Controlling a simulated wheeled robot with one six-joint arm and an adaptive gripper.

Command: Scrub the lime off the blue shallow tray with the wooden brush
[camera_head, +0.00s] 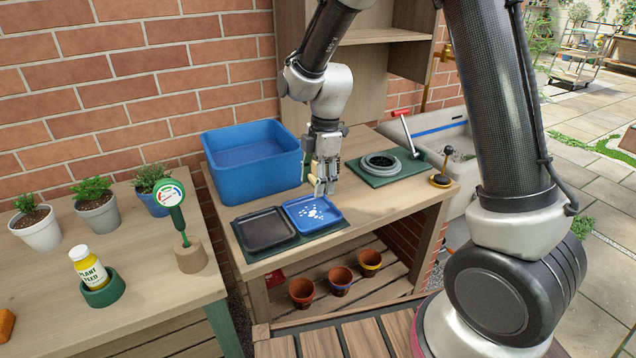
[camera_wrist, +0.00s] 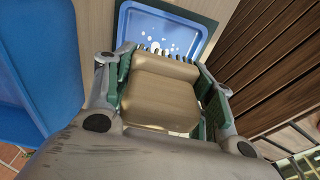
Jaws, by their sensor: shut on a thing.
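The blue shallow tray (camera_head: 311,213) lies on a dark green mat on the potting bench, with white lime spots on its floor. In the wrist view the tray (camera_wrist: 203,40) is at the top, with several white spots showing beyond the brush. My gripper (camera_head: 324,184) is above the back right edge of the tray and is shut on the wooden brush (camera_head: 316,184). The brush (camera_wrist: 160,88) fills the space between the fingers in the wrist view, its bristles toward the tray. Whether the bristles touch the tray I cannot tell.
A black tray (camera_head: 265,229) lies left of the blue one on the green mat (camera_head: 312,236). A deep blue tub (camera_head: 255,172) stands close behind. A grey ring-shaped thing (camera_head: 381,163) sits to the right. Pots (camera_head: 302,292) stand on the shelf below.

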